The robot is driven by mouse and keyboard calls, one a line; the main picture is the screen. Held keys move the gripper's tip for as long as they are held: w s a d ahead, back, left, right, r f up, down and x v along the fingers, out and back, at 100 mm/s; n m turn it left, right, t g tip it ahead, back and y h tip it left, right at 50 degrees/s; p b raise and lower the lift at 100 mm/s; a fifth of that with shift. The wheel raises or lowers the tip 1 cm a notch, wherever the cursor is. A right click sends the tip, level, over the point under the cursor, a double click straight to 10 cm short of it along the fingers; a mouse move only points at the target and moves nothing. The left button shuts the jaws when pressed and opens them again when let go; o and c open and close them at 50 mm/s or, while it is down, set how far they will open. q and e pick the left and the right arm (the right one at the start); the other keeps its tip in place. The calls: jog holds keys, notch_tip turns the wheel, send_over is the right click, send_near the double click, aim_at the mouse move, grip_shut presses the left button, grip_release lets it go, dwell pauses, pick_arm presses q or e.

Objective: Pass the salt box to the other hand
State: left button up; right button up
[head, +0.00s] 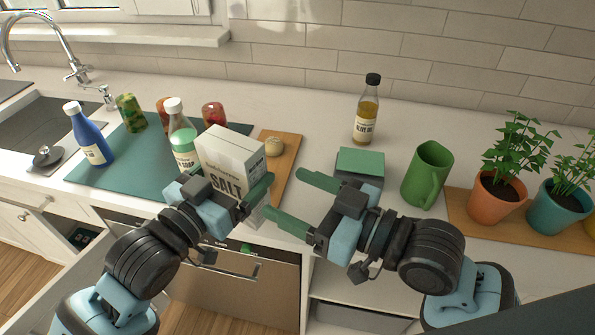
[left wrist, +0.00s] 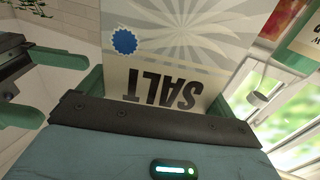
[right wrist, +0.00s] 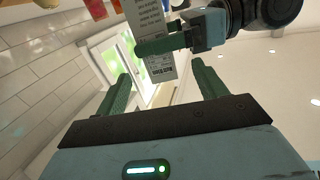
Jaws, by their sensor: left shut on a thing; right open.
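The salt box (head: 231,158) is a white and grey carton, held upright above the counter's front edge. My left gripper (head: 226,192) is shut on its lower part; the box also fills the left wrist view (left wrist: 195,45), with its label upside down between the fingers. My right gripper (head: 290,200) is open and empty, just right of the box, its fingers pointing left toward it and apart from it. In the right wrist view, the salt box (right wrist: 151,30) and a left gripper finger show beyond the open right fingers (right wrist: 160,85).
A wooden board (head: 289,150) lies behind the box. Bottles and jars stand on a teal mat (head: 100,172) at left. An olive oil bottle (head: 367,112), a green-topped box (head: 360,162), a green mug (head: 426,175) and potted plants (head: 497,197) stand at right.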

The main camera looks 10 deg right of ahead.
aim_at(228, 141)
jog(key=shift+n, duration=0.4)
jog(key=w+a+r, duration=0.1)
jog(key=w+a, duration=0.1)
jog(key=a, duration=0.1)
jog(key=w+a+r, duration=0.1)
jog(key=w+a, duration=0.2)
jog(key=w+a+r, duration=0.1)
jog(key=w+a, duration=0.2)
jog(key=shift+w+a+r, duration=0.15)
jog(key=shift+w+r, duration=0.1)
jog(key=shift+r, duration=0.15)
jog(key=shift+c, duration=0.4)
jog(key=c, duration=1)
pick_arm(q)
jog(key=o, duration=0.8)
pick_arm(e)
jog(key=shift+c, duration=0.4)
